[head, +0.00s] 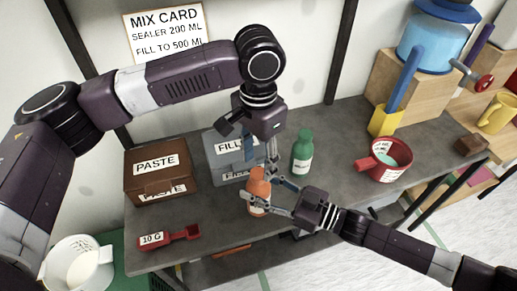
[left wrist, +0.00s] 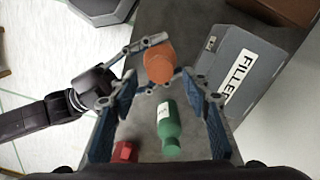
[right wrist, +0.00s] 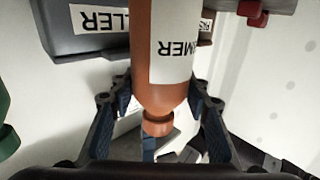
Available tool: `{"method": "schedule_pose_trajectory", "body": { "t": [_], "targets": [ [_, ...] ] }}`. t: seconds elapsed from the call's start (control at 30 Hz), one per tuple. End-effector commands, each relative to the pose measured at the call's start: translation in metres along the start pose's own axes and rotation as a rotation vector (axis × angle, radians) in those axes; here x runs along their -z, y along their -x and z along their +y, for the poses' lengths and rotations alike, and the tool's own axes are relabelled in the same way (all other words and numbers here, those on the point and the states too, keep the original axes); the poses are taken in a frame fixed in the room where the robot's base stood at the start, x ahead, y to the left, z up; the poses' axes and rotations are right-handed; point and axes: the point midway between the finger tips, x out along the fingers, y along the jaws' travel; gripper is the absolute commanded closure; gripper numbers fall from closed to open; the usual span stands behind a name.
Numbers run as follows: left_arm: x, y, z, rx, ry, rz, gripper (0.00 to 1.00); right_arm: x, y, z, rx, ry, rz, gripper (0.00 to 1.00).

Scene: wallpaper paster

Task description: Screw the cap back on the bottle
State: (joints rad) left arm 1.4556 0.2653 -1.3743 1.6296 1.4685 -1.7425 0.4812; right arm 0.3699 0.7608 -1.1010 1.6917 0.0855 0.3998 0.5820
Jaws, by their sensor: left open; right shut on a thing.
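An orange bottle (head: 258,187) with a white label stands at the front middle of the table. My right gripper (head: 270,199) is shut around its body from the right; the right wrist view shows the bottle (right wrist: 165,85) between the fingers, its label partly reading "MER". A small orange neck or cap (right wrist: 158,123) shows at its narrow end; I cannot tell which. My left gripper (head: 268,168) points down just above the bottle, open. In the left wrist view, the orange bottle top (left wrist: 159,64) lies just beyond the open fingers. No separate loose cap is clearly visible.
A green bottle (head: 302,150) stands right of the orange one. A grey FILLER box (head: 225,160) and brown PASTE box (head: 158,182) are behind and left. A red scoop (head: 170,236) lies front left. A red pot (head: 384,160) stands right.

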Motion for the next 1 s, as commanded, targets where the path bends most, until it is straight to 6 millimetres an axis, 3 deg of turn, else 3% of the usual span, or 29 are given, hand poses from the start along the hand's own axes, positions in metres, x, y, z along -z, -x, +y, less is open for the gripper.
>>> {"method": "schedule_pose_trajectory", "body": {
  "t": [0.1,0.3,0.63,1.0],
  "targets": [
    [-0.001,-0.019,0.0,0.0,0.0,-0.002,0.56,0.0,0.0,0.0,0.0,0.0,0.001,1.0],
    [0.0,-0.036,0.0,0.0,0.0,-0.001,0.56,0.0,0.0,0.0,0.0,0.0,0.001,1.0],
    [0.0,-0.039,0.0,0.0,0.0,0.0,0.56,0.0,0.0,0.0,0.0,0.0,0.001,1.0],
    [0.0,-0.039,0.0,0.0,0.0,0.0,0.96,0.0,0.0,0.0,0.0,0.0,0.001,1.0]
  ]
}}
